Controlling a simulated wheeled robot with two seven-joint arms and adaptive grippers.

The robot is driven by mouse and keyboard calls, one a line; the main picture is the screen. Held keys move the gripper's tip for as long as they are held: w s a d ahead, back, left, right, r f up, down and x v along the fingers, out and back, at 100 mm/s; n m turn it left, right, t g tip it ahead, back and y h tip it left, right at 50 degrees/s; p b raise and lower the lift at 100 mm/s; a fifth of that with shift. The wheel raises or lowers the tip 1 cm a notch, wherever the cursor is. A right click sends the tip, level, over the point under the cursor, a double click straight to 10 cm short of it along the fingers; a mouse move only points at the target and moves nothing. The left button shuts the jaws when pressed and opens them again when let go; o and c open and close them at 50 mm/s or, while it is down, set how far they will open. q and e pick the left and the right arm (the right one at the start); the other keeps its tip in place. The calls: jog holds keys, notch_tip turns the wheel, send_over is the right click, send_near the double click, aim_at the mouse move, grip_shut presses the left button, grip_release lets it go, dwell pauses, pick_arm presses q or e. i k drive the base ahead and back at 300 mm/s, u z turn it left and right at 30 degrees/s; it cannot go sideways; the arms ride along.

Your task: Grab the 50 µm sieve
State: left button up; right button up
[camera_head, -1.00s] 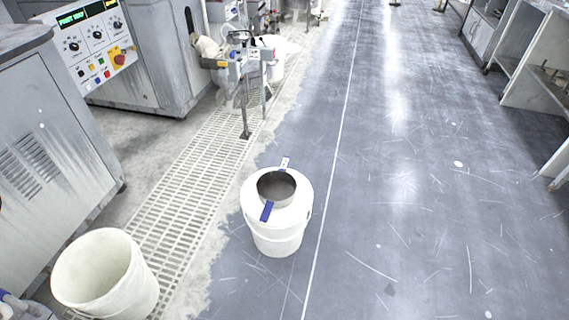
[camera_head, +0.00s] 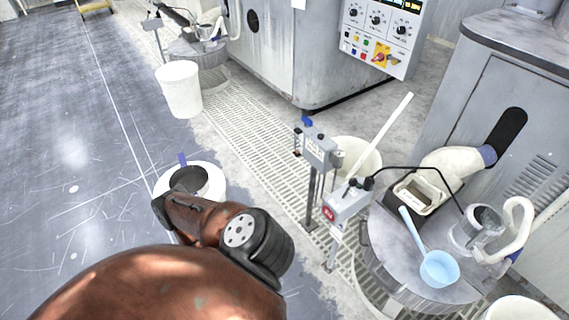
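A round sieve (camera_head: 201,180) with a dark mesh interior sits on top of a white bucket (camera_head: 214,176) at the left, near the floor grating. A blue tab (camera_head: 182,159) stands up at its far rim. Its micron label cannot be read. One of my reddish-brown arms crosses the lower left, covering the near side of the bucket and part of the sieve. Neither gripper's fingers can be seen, and contact with the sieve cannot be told.
Another white bucket (camera_head: 179,90) stands farther off. At the right, a round platen station (camera_head: 390,245) carries a light-blue scoop (camera_head: 438,268) and a clear container (camera_head: 478,228). Grey control boxes on posts (camera_head: 319,150) stand beside it. The floor at left is open.

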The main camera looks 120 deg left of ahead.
aim_at(194, 178)
jog(key=u, duration=4)
jog(key=k, duration=1)
jog(key=z, duration=1.2)
jog(key=i, duration=1.1)
jog(key=u, duration=2.65)
